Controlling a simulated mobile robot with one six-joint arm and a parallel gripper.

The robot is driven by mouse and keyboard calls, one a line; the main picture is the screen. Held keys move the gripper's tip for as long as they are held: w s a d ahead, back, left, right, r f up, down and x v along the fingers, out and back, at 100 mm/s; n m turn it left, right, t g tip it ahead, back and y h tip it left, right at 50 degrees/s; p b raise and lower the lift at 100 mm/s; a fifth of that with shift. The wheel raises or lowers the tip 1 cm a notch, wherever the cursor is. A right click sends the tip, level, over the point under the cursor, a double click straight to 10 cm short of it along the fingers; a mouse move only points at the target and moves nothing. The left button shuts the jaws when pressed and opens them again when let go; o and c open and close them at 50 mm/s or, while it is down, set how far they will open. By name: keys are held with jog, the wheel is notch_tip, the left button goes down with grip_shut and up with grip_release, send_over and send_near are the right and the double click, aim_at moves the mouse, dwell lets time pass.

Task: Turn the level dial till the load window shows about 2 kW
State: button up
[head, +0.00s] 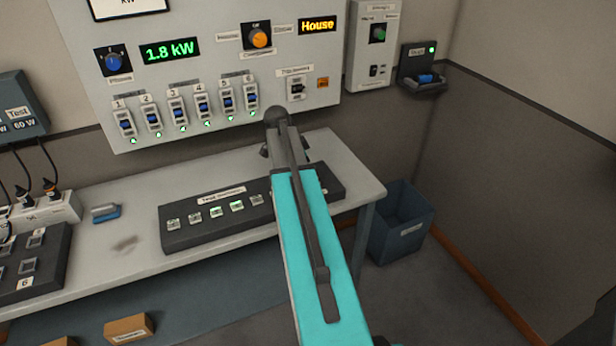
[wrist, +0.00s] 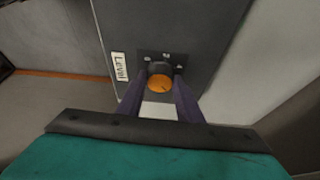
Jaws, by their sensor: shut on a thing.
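The level dial (wrist: 159,84) is a round orange knob on a dark plate, with a "Level" label (wrist: 120,66) to its left in the wrist view. My gripper (wrist: 160,77) has one dark finger on each side of the dial and is shut on it. The fingers cover the dial's sides. In the head view my arm hides the gripper and this dial. The load window (head: 170,50) on the wall panel reads 1.8 kW in green.
A dark button box (head: 190,240) lies on the bench under my arm. A blue bin (head: 400,228) stands right of the bench.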

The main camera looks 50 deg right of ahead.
jog(key=shift+w+d+m+g+y+b, duration=0.1)
jog(key=shift+m+g+y+b, duration=0.3)
jog(key=shift+m, duration=0.75)
jog(key=shift+m+g+y+b, duration=0.2)
jog(key=shift+m+b, duration=0.25)
jog(key=shift+m, duration=0.7)
jog(key=o, duration=1)
jog(key=shift+o, duration=0.2)
jog(key=b+v, duration=0.2)
jog(key=v, duration=1.1)
jog(key=shift+w+r+b, duration=0.2)
jog(key=shift+r+b, duration=0.1)
